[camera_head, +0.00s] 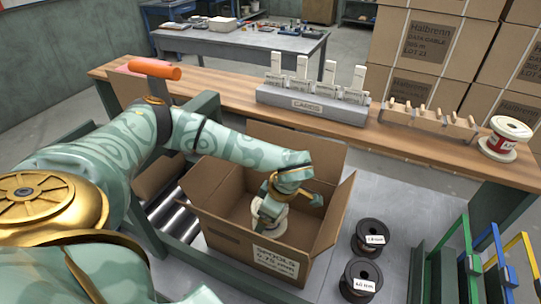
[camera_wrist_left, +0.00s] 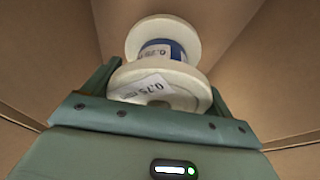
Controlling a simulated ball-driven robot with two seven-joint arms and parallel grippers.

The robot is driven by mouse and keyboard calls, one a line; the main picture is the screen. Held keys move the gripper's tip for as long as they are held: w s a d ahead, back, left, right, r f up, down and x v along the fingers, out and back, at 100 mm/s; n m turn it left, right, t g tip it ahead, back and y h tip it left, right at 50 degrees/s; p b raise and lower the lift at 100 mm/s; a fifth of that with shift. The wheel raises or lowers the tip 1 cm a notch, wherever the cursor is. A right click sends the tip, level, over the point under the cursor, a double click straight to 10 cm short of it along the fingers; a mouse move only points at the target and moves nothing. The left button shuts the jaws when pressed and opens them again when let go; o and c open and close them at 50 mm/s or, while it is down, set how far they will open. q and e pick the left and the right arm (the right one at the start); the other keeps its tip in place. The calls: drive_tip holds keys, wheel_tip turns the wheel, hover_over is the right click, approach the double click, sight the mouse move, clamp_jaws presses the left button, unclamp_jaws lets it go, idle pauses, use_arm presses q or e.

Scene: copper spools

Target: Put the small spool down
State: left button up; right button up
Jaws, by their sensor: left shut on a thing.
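My left gripper (camera_head: 270,208) reaches down into the open cardboard box (camera_head: 215,237), whose front label reads SPOOLS 0.75 mm. It is shut on a white-flanged spool (camera_head: 273,222). In the left wrist view the spool (camera_wrist_left: 160,84) sits between the two fingers, with a 0.75 label on the near flange and a blue winding behind it. The spool is inside the box walls. I cannot tell whether its lower end touches the box floor. My right gripper is not in view.
Two dark spools (camera_head: 361,279) (camera_head: 370,238) stand on the grey table right of the box. A labelled rack (camera_head: 312,104), a wooden peg rack (camera_head: 428,121) and a white-and-red spool (camera_head: 503,138) stand on the wooden shelf behind. Coloured frames (camera_head: 490,262) stand at the right.

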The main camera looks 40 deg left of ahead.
use_arm(q)
drive_tip(key=shift+f, duration=0.5)
wheel_tip(320, 180, down, 3)
drive_tip(key=shift+b, duration=0.45)
drive_tip(key=shift+r, duration=0.1)
drive_tip(key=o, duration=1)
drive_tip(key=shift+o, duration=0.2)
drive_tip(key=p+v, duration=0.2)
drive_tip(key=v, duration=0.9)
drive_tip(key=shift+d+r, duration=0.15)
drive_tip(key=shift+r, duration=0.1)
drive_tip(key=shift+d+r, duration=0.1)
drive_tip(key=shift+r, duration=0.15)
drive_tip(key=shift+r+p, duration=0.1)
drive_tip(key=shift+p, duration=0.25)
